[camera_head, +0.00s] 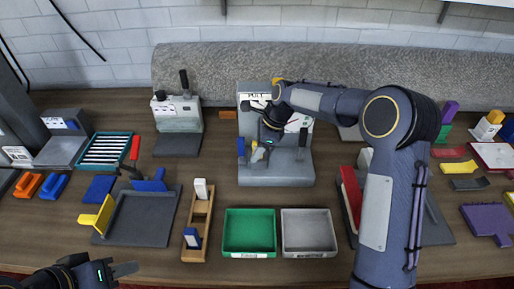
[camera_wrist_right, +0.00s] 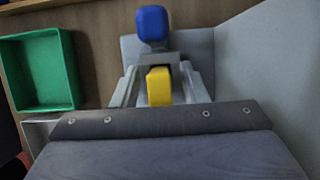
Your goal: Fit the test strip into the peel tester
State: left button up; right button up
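The peel tester (camera_head: 277,175) is a grey machine with a white "PULL" label at the back middle of the table. My right gripper (camera_head: 258,152) reaches down at its front, and the arm hides part of the tester. In the right wrist view my right gripper (camera_wrist_right: 160,78) has a finger on each side of a yellow piece (camera_wrist_right: 159,88) and a grey piece (camera_wrist_right: 160,59); firm contact is unclear. The tester's blue knob (camera_wrist_right: 152,23) stands just beyond. I cannot identify the test strip for certain. My left gripper (camera_head: 125,269) is low at the left, away from the tester.
A green tray (camera_head: 249,252) and a grey tray (camera_head: 308,252) lie in front of the tester. A wooden holder (camera_head: 199,222) and a dark plate fixture (camera_head: 140,222) stand left. Another grey machine (camera_head: 178,125) stands back left. A rolled grey rug (camera_head: 370,70) runs along the back.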

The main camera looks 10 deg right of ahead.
jog(key=shift+r, duration=0.25)
jog(key=shift+d+r, duration=0.2)
jog(key=shift+r, duration=0.15)
jog(key=w+v, duration=0.1)
jog(key=v, duration=0.9)
jog(key=s+d+r+n+t, duration=0.1)
jog(key=s+d+r+n, duration=0.35)
jog(key=s, duration=0.45)
jog(key=s+f+n+t, duration=0.2)
jog(key=s+n, duration=0.5)
jog(key=s, duration=0.6)
jog(key=s+f+n+t, duration=0.2)
jog(key=s+f+n, duration=0.3)
jog(key=s, duration=0.7)
jog(key=shift+s+n+h+b, duration=0.35)
jog(key=shift+n+h+b, duration=0.05)
jog(key=shift+n, duration=0.75)
